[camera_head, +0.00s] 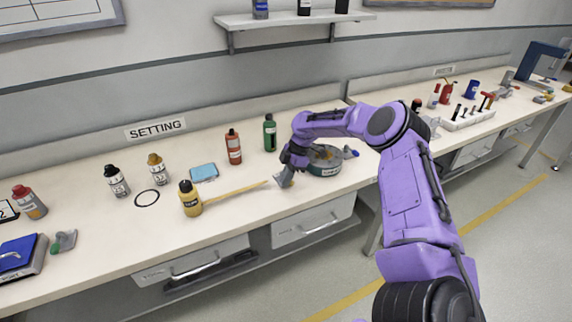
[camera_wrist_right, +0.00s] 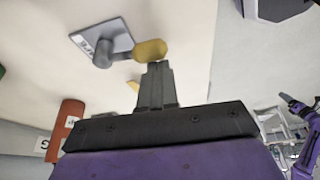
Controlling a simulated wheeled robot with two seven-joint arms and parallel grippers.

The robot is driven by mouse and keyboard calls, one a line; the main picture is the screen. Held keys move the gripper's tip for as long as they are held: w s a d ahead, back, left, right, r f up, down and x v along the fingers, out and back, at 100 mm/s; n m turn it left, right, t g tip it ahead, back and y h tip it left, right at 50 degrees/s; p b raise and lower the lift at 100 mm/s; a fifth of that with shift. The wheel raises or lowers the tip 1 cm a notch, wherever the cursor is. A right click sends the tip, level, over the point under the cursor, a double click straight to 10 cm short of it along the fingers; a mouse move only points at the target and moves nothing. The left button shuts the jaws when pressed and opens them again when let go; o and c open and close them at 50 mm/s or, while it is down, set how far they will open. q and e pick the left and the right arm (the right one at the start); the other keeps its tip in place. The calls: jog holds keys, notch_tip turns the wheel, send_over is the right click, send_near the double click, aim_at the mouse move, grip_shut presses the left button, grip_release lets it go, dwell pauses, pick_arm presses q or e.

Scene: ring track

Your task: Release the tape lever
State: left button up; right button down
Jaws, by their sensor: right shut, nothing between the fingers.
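The tape lever shows in the right wrist view as a grey arm with a yellow knob (camera_wrist_right: 150,50) on a grey base plate (camera_wrist_right: 105,42) that bears a white label. My right gripper (camera_wrist_right: 157,68) is shut and empty, its fingertips close to the knob. Whether they touch it I cannot tell. In the head view my right gripper (camera_head: 288,163) reaches down to the bench top, beside a small grey part (camera_head: 284,180) near the front edge. The knob is not clear there. My left gripper does not show in the head view.
A round green-grey unit (camera_head: 325,168) stands right of the gripper. Red (camera_head: 233,147) and green (camera_head: 270,134) bottles stand behind. The bench's front edge is close.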

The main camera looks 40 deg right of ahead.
jog(key=shift+a+r+p, duration=0.2)
jog(key=shift+a+p, duration=0.1)
jog(key=shift+a, duration=0.05)
jog(key=a, duration=0.2)
jog(key=w+a+r+p, duration=0.1)
pick_arm(q)
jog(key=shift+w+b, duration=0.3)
jog(key=shift+b, duration=0.5)
pick_arm(e)
jog(key=w+v, duration=0.1)
jog(key=v, duration=0.8)
jog(key=shift+s+d+r, duration=0.15)
jog(key=shift+s+d, duration=0.1)
jog(key=shift+s, duration=0.05)
